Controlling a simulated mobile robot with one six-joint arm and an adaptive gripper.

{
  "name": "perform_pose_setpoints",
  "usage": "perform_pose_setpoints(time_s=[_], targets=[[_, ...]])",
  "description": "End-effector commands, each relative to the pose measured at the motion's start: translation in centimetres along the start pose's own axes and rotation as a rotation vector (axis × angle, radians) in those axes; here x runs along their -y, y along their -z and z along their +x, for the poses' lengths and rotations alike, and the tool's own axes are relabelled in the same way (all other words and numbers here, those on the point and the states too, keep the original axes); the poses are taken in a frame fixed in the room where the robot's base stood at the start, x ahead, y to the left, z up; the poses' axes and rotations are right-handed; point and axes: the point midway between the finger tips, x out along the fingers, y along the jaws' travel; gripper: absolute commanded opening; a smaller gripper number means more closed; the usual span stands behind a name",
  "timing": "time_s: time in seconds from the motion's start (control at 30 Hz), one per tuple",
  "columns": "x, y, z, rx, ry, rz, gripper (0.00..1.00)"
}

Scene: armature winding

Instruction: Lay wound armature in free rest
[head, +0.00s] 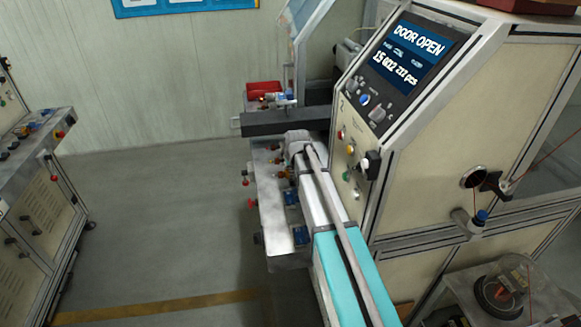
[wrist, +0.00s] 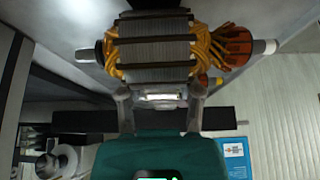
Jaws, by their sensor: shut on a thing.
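A wound armature (wrist: 155,48) fills the top of the wrist view, with a grey laminated core, orange copper windings at both ends and a copper-coloured commutator (wrist: 238,46) on the right. Its shaft lies roughly level across the picture. My gripper (wrist: 158,88) is shut on the armature, its two fingers reaching up to the core. In the head view my arm reaches away along the front of the machine, and its far end hides most of the gripper and armature. Small blue blocks (head: 300,235) line the metal bench below my arm; I cannot tell which rest is free.
The machine (head: 450,130) stands close on the right; its screen (head: 407,55) reads DOOR OPEN. A dark beam (head: 285,121) crosses beyond my arm, with a red bin (head: 263,89) behind it. Another bench (head: 35,190) is at far left. Open floor (head: 160,220) lies between.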

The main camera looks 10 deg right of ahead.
Motion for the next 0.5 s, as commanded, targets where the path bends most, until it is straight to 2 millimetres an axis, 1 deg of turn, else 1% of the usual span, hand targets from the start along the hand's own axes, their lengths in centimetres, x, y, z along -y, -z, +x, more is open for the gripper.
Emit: perform_pose_setpoints(time_s=[0.5], targets=[[0.03,-0.27,0.52,0.0,0.0,0.0,0.0]])
